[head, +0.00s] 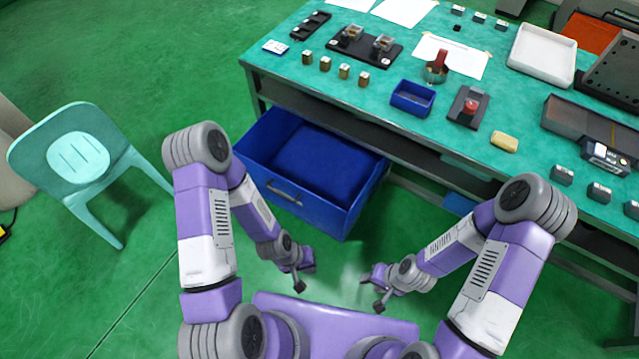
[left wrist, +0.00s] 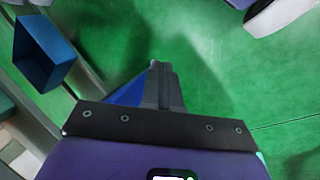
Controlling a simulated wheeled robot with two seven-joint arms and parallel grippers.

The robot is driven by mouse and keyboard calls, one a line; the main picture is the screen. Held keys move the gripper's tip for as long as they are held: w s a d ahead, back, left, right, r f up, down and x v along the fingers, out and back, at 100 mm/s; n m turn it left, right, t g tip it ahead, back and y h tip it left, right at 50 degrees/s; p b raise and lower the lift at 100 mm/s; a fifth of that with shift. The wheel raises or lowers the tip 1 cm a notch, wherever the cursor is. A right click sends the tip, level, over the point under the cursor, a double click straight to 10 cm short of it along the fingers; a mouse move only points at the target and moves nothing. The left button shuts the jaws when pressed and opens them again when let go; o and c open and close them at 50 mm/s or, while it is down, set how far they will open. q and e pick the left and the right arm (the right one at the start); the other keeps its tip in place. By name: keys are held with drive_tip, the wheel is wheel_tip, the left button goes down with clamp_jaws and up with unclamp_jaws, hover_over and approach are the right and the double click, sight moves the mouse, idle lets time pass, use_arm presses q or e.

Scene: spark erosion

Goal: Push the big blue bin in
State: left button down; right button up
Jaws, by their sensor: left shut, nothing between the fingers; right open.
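The big blue bin (head: 318,212) stands out from under the front of the green table, open at the top and looking empty. A grey handle (head: 284,193) is on its front wall. My left gripper (head: 300,284) is in front of the bin, low and apart from it; its fingers show shut and empty in the left wrist view (left wrist: 160,84). A blue patch (left wrist: 130,92) shows beside those fingers; I cannot tell which thing it is. My right gripper (head: 379,304) is right of the left one, apart from the bin, and open; its fingers look small.
The green table (head: 330,87) carries a small blue tray (head: 412,98), several small blocks and fixtures. A pale green chair (head: 78,150) stands at the left. Another blue box (left wrist: 40,55) shows in the left wrist view. The floor (head: 130,290) between chair and bin is clear.

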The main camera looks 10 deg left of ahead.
use_arm(q)
drive_tip(key=w+f+n+t, duration=0.1)
drive_tip(key=w+f+n, duration=0.1)
drive_tip(key=w+n, duration=0.25)
drive_tip(key=n+t+y+b, duration=0.1)
drive_tip(key=n+t+b, duration=0.5)
drive_tip(key=n, duration=1.8)
approach(311, 195)
drive_tip(key=shift+m+t, duration=0.25)
drive_tip(key=shift+t, duration=0.35)
drive_tip(key=f, duration=0.1)
drive_tip(key=w+d+f+p, duration=0.1)
drive_tip(key=f, duration=0.1)
drive_tip(key=w+f, duration=0.1)
drive_tip(key=f, duration=0.1)
drive_tip(key=shift+d+f, duration=0.1)
drive_tip(key=shift+d, duration=0.1)
drive_tip(key=shift+w+d, duration=0.2)
drive_tip(key=shift+w, duration=0.45)
use_arm(e)
wheel_tip(311, 195, down, 5)
drive_tip(key=shift+w+r, duration=0.1)
